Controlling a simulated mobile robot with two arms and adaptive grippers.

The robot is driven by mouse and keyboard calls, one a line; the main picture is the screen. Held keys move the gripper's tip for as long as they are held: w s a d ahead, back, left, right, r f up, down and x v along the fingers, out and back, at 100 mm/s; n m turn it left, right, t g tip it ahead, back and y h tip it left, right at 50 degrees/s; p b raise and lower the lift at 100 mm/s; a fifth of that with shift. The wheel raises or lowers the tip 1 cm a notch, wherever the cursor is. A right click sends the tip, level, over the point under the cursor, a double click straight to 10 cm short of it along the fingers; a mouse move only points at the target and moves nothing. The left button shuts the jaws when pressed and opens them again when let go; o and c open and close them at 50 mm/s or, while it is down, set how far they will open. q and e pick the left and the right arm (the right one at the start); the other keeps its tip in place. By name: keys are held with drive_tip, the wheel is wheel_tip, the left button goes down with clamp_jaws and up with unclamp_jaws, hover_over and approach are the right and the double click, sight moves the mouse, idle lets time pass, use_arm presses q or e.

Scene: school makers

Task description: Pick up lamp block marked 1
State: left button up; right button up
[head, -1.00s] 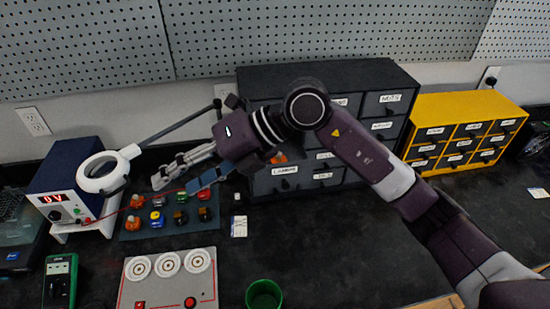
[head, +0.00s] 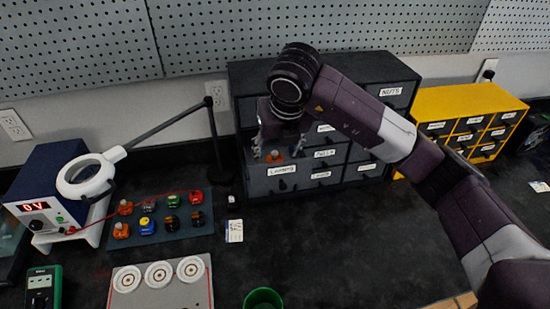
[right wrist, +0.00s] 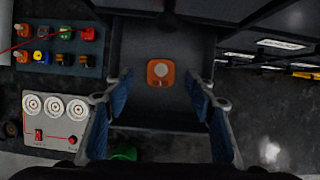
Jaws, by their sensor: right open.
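An orange lamp block (right wrist: 160,73) with a pale bulb lies in an open dark drawer (right wrist: 135,97). Its number mark cannot be read. In the head view, an orange part of the block (head: 272,156) shows above the drawer front labelled like "Lamps" (head: 281,170). My right gripper (head: 278,156) points down over this drawer. In the right wrist view my right gripper (right wrist: 163,98) is open and empty, its blue-padded fingers on either side, with the block between and slightly beyond them. My left gripper is not in view.
A mat (head: 150,243) at left holds several coloured blocks, among them two orange lamp blocks (head: 125,207). A magnifier lamp (head: 88,176), a power supply (head: 48,195), a panel with three round sockets (head: 140,298) and a green cup (head: 263,300) stand nearby. The bench right of the cup is clear.

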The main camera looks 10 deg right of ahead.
sight(276, 156)
drive_tip(key=shift+p+x, duration=0.35)
drive_tip(key=shift+x, duration=1.3)
drive_tip(key=c, duration=1.1)
drive_tip(key=shift+d+r, duration=0.1)
drive_tip(key=shift+c, duration=0.2)
